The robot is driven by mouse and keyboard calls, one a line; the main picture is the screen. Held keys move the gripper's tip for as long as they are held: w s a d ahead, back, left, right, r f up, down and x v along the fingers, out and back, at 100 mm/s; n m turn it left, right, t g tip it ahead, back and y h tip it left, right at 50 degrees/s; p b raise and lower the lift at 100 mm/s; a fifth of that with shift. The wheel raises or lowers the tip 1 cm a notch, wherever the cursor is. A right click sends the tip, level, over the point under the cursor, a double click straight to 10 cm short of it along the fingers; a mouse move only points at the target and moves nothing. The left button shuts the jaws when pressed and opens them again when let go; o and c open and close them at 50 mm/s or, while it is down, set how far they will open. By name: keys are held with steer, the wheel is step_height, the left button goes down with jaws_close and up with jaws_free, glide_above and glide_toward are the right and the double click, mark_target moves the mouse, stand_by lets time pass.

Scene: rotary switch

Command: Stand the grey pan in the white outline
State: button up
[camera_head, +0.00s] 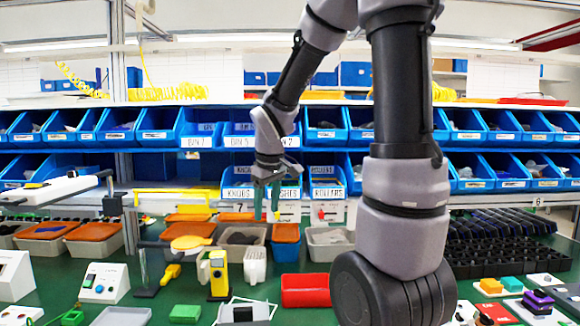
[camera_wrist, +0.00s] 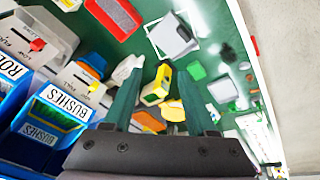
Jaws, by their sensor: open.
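A grey pan (camera_head: 258,311) stands at the front of the green bench, at the bottom of the head view, with a dark part on it. In the wrist view the grey pan (camera_wrist: 168,40) lies at the top centre. Thin white outline lines (camera_head: 268,301) show around it, and the white outline also shows in the wrist view (camera_wrist: 194,42). The pan overlaps the outline; I cannot tell whether it is fully inside. My gripper (camera_head: 267,212) is open and empty, high above the back of the bench and apart from the pan. Its fingers (camera_wrist: 158,80) are spread in the wrist view.
A red tray (camera_head: 306,290) lies right of the pan. A yellow device (camera_head: 218,273) and a green block (camera_head: 185,313) stand to its left. Blue bins (camera_head: 330,188) line the shelf behind my gripper. Black racks (camera_head: 500,243) fill the right side. The bench is crowded.

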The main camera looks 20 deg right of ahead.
steer(key=s+r+m+t+y, duration=0.2)
steer(key=s+r+m, duration=0.6)
steer(key=s+r, duration=0.5)
steer(key=shift+s+m+t, duration=0.4)
steer(key=shift+s+t, duration=0.5)
steer(key=shift+s, duration=0.05)
steer(key=shift+d, duration=0.1)
